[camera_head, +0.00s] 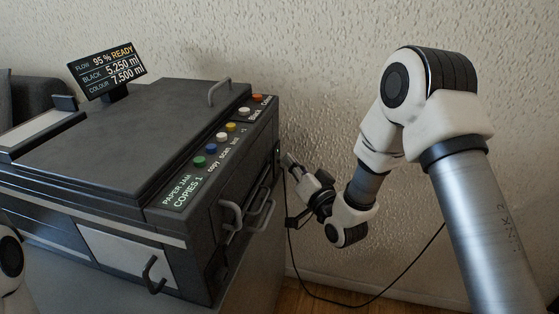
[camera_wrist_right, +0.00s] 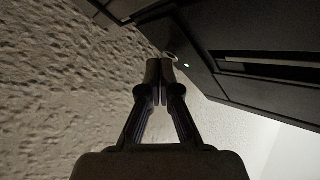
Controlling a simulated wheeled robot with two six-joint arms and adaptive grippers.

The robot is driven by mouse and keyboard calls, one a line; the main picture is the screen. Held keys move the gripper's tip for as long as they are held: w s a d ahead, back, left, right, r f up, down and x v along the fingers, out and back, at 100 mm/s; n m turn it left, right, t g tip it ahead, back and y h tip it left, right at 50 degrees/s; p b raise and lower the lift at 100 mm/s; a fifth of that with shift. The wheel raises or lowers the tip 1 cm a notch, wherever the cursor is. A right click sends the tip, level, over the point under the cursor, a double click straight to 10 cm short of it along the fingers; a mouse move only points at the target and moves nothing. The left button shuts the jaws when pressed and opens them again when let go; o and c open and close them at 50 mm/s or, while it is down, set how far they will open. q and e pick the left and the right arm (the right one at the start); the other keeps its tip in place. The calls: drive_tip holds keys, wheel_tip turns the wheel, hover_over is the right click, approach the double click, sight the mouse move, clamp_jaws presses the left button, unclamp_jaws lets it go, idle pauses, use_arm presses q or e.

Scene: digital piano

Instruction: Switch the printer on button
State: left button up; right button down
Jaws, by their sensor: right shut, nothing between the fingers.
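The dark grey printer (camera_head: 120,135) stands at the left in the head view, its sloped panel (camera_head: 205,160) carrying coloured buttons. Its screen (camera_head: 107,71) reads "95 % READY". My right gripper (camera_head: 288,159) is shut and empty beside the printer's right-hand end, near the wall. In the wrist view its closed fingertips (camera_wrist_right: 160,68) are close to a small round knob-like part (camera_wrist_right: 171,55) on the printer's dark side. My left gripper is out of view.
Handles (camera_head: 262,212) stick out from the printer's front, below the panel. A black cable (camera_head: 340,304) hangs behind my right gripper and runs low along the textured wall (camera_head: 330,60). The gap between printer and wall is narrow. A strip of wooden floor shows below.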

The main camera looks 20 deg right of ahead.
drive_tip(key=shift+w+a, duration=0.1)
drive_tip(key=shift+a, duration=0.05)
drive_tip(key=shift+s+d, duration=0.6)
drive_tip(key=shift+d, duration=0.2)
drive_tip(key=shift+p, duration=0.3)
drive_tip(key=s+d+p, duration=0.1)
drive_tip(key=d, duration=0.1)
drive_tip(key=s+d+p, duration=0.1)
drive_tip(key=s+d, duration=0.1)
idle(0.5)
